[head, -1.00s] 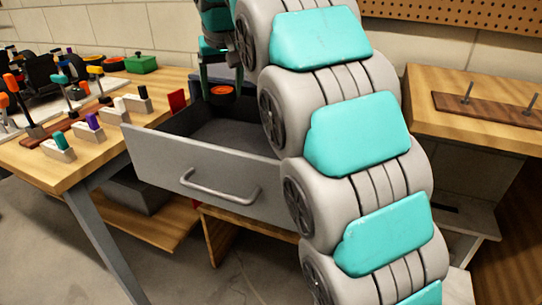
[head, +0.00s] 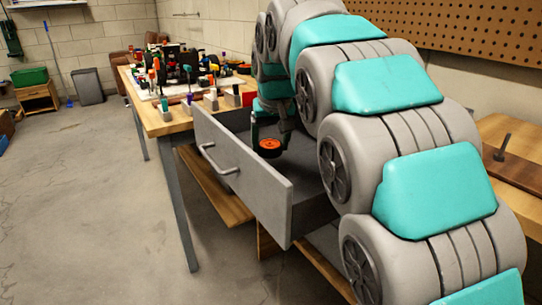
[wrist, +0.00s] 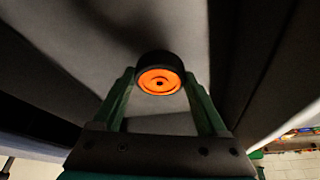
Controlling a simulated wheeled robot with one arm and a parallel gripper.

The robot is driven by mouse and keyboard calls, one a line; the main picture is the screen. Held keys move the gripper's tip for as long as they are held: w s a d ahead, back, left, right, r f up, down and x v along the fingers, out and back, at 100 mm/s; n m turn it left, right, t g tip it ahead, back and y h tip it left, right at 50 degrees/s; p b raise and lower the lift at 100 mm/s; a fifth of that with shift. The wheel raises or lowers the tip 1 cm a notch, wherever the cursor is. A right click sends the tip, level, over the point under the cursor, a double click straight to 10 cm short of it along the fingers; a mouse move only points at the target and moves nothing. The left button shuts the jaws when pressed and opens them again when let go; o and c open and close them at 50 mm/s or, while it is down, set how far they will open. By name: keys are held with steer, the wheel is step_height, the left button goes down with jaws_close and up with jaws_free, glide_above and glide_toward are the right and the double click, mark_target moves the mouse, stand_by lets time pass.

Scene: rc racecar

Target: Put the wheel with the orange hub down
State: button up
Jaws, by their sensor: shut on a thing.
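The wheel with the orange hub (head: 270,147) has a black tyre and is held at the tips of my gripper (head: 272,130), over the open grey drawer (head: 245,172). In the wrist view the wheel (wrist: 160,79) sits between the two green fingers of my gripper (wrist: 160,88), its orange face towards the camera. Grey drawer surfaces fill the view behind it. I cannot tell whether the wheel touches the drawer floor.
The wooden workbench (head: 178,122) behind and to the left carries a partly built car and several tools in stands. A wooden surface with pegs (head: 503,146) is at the right.

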mark_target(271, 156)
steer(key=shift+f, duration=1.8)
steer(key=shift+f, duration=0.15)
steer(key=o, duration=1.2)
steer(key=shift+o, duration=0.2)
steer(key=v, duration=1.2)
steer(key=shift+r, duration=0.2)
